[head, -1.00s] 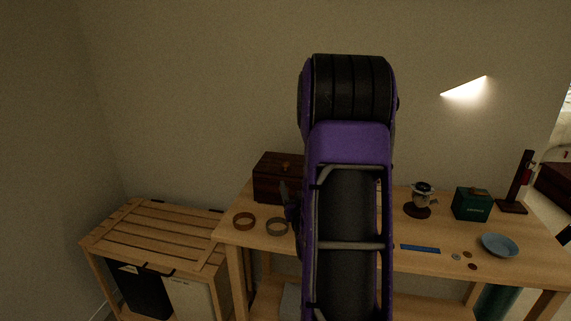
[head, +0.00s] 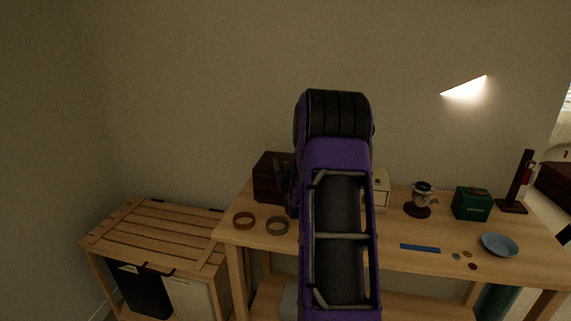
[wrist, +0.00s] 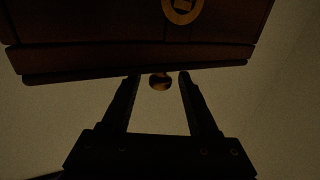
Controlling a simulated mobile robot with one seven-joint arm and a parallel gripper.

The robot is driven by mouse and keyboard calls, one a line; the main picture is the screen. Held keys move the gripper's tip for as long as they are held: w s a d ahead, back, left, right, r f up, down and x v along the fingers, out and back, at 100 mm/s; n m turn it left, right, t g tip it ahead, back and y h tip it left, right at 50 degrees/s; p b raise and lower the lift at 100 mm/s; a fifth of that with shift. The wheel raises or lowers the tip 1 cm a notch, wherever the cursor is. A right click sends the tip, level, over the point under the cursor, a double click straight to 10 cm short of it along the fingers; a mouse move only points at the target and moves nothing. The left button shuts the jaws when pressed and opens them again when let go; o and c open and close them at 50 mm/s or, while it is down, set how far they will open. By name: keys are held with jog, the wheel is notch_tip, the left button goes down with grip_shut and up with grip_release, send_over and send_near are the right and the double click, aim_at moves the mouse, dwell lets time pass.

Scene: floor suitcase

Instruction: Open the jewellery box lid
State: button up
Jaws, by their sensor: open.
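The jewellery box (head: 267,178) is a dark brown wooden box at the back left of the table, partly hidden behind my arm. In the wrist view its dark wood (wrist: 130,30) fills the top, with a round brass fitting (wrist: 183,8) on it. A small round brass knob (wrist: 160,82) shows at its edge. My gripper (wrist: 160,78) is open, with one fingertip on each side of the knob. I cannot tell whether the fingers touch it. In the head view my gripper (head: 284,175) shows only as a dark shape beside the box. The lid looks shut.
On the table (head: 350,255) are a brown ring (head: 244,221), a grey ring (head: 277,226), a cream box (head: 381,190), a watch stand (head: 420,205), a green box (head: 472,204), a blue strip (head: 420,248) and a blue bowl (head: 500,244). A slatted wooden unit (head: 160,235) stands left.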

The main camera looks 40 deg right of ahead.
grip_shut()
dwell(1.4)
